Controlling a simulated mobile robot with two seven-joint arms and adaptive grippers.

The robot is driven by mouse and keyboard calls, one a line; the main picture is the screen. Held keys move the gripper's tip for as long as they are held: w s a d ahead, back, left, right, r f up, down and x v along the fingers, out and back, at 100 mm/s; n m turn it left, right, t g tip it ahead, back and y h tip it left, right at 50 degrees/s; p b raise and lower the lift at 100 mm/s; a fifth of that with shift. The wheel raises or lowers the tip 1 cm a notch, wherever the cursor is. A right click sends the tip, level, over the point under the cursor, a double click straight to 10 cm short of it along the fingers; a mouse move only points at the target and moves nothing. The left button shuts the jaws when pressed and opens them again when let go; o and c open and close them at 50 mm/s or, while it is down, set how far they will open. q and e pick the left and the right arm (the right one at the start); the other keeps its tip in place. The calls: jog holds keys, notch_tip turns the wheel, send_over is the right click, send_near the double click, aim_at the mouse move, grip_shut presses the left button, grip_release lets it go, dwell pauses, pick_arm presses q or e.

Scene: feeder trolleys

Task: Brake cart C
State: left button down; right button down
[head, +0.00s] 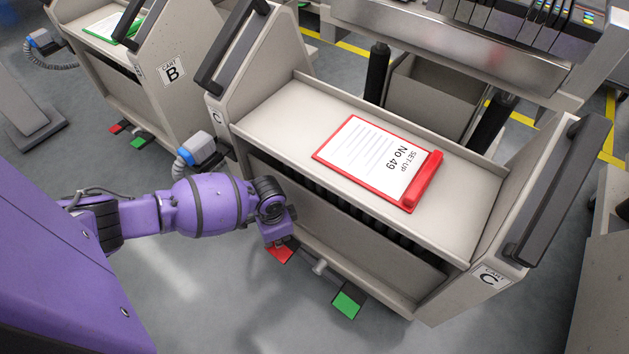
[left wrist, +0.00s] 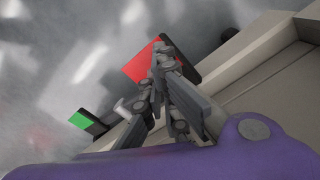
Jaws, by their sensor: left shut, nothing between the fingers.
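Cart C (head: 285,110) is a beige trolley, marked with "C" labels, at the centre of the head view. At its lower front edge are a red pedal (head: 281,253) and a green pedal (head: 346,303), with a short grey rod between them. My left gripper (left wrist: 162,48) is shut and empty. In the left wrist view its fingertips overlap the red pedal (left wrist: 138,66); I cannot tell whether they touch it. The green pedal (left wrist: 80,120) is off to the left there. In the head view my wrist hides the fingers. My right gripper is not in view.
A red clipboard (head: 385,160) reading "SET-UP No 49" lies on cart C's top. Cart B (head: 190,35), with its own red and green pedals, stands at the left. A blue-and-grey connector (head: 200,145) sits beside cart C's left side. Grey floor is open in front.

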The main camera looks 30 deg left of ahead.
pick_arm(q)
jog(key=shift+f+b, duration=0.3)
jog(key=shift+f, duration=0.45)
jog(key=shift+f+b, duration=0.55)
jog(key=shift+f, duration=0.5)
jog(key=shift+f+b, duration=0.55)
jog(key=shift+f, duration=0.45)
jog(key=shift+r, duration=0.2)
